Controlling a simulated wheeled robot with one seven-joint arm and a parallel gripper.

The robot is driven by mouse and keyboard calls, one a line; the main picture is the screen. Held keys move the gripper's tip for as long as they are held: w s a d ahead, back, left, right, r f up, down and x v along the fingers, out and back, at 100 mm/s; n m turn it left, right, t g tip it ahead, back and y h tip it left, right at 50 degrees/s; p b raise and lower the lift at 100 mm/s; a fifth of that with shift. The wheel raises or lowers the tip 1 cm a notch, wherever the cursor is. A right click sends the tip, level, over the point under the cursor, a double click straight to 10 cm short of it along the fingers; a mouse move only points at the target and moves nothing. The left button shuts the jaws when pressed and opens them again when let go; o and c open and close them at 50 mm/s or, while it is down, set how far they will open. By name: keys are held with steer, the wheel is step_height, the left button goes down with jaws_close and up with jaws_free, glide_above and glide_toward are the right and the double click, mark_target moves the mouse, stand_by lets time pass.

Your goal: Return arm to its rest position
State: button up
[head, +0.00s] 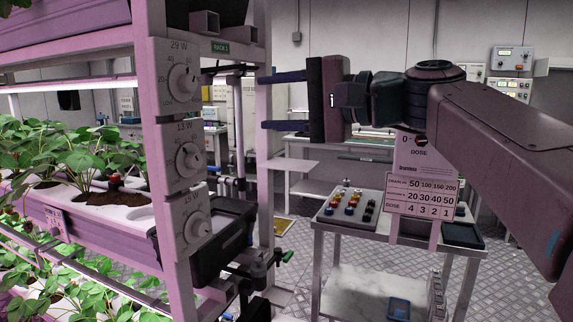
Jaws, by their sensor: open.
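My gripper (284,100) is in the upper middle of the head view. Its two dark blue fingers point left and are spread apart, with nothing between them. The upper finger reaches in front of the rack's right-hand post, and the lower one is close to that post; I cannot tell whether either touches it. My arm (500,140) stretches from the right edge to the gripper, roughly level.
A pink plant rack (160,200) with several dials stands left, holding leafy plants (80,155). A metal cart (335,245) with coloured buttons stands below my arm, beside a dose sign (423,194). Benches stand behind. Bare floor (300,240) shows between rack and cart.

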steer(key=s+d+f+g+h+p, duration=0.1)
steer(key=s+d+f+h+p, duration=0.25)
steer(key=f, duration=0.55)
steer(key=d+f+g+h+p, duration=0.1)
steer(key=d+f+h+p, duration=0.2)
steer(key=f+h+p, duration=0.45)
steer(key=s+d+f+n+g+h+p, duration=0.2)
steer(key=s+d+f+n+h+p, duration=0.1)
steer(key=s+d+f, duration=0.7)
step_height(320, 180, down, 3)
steer(key=shift+s+r+n+h, duration=0.1)
steer(key=shift+s+n+h, duration=0.2)
steer(key=shift+n+h, duration=0.5)
steer(key=shift+d, duration=0.1)
